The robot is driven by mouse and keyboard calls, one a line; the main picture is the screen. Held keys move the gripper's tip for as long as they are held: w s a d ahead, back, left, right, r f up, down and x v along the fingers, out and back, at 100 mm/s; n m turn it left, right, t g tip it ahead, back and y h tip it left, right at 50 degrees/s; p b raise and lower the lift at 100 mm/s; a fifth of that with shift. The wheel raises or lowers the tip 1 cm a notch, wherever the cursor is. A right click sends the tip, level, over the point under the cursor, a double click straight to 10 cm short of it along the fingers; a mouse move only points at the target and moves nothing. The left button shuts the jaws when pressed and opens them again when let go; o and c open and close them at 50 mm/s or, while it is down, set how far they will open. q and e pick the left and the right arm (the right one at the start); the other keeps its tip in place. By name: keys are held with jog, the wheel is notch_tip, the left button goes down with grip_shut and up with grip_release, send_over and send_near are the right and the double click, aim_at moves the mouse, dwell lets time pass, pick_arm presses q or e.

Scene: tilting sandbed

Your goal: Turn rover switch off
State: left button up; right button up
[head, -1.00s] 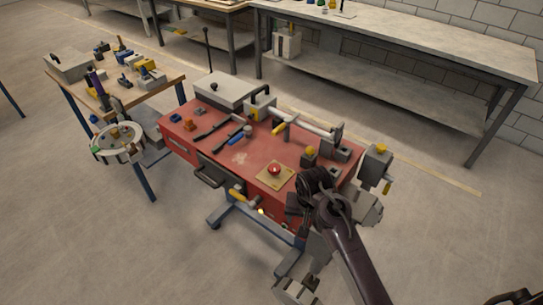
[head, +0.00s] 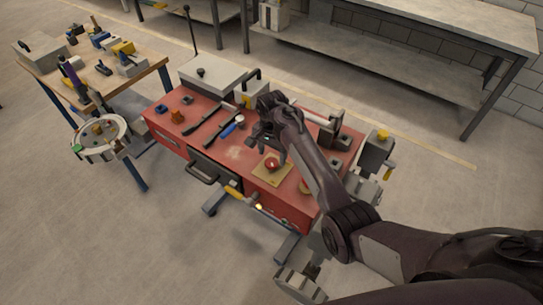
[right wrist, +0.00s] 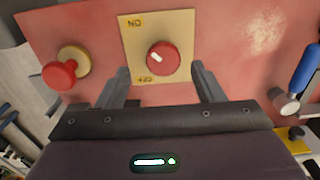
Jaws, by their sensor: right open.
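The switch is a round red knob (head: 271,164) on a square tan plate (head: 268,179) on the red bench top. In the right wrist view, the knob (right wrist: 162,58) has a short white mark near its middle. The plate (right wrist: 185,24) shows upside-down ON lettering at its upper left and a second label, apparently OFF, at its lower left. My right gripper (head: 265,143) hangs just behind the knob in the head view. In the right wrist view, its open fingers (right wrist: 160,76) lie either side of the knob's near edge; I see no contact. My left gripper is not in view.
A red mushroom-shaped knob with a tan collar (right wrist: 62,74) stands beside the plate. A blue-handled tool (head: 228,130) lies behind left of the plate. A grey box (head: 215,78) sits at the back. A yellow-handled part (head: 235,192) projects at the bench front.

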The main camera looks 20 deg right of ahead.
aim_at(272, 162)
jog(key=f, duration=0.2)
jog(key=shift+w+f, duration=0.2)
jog(key=shift+f, duration=0.1)
jog(key=shift+w+f, duration=0.1)
jog(key=shift+f, duration=0.45)
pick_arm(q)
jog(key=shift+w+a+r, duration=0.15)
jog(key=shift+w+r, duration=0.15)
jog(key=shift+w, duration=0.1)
pick_arm(e)
jog(key=c, duration=1)
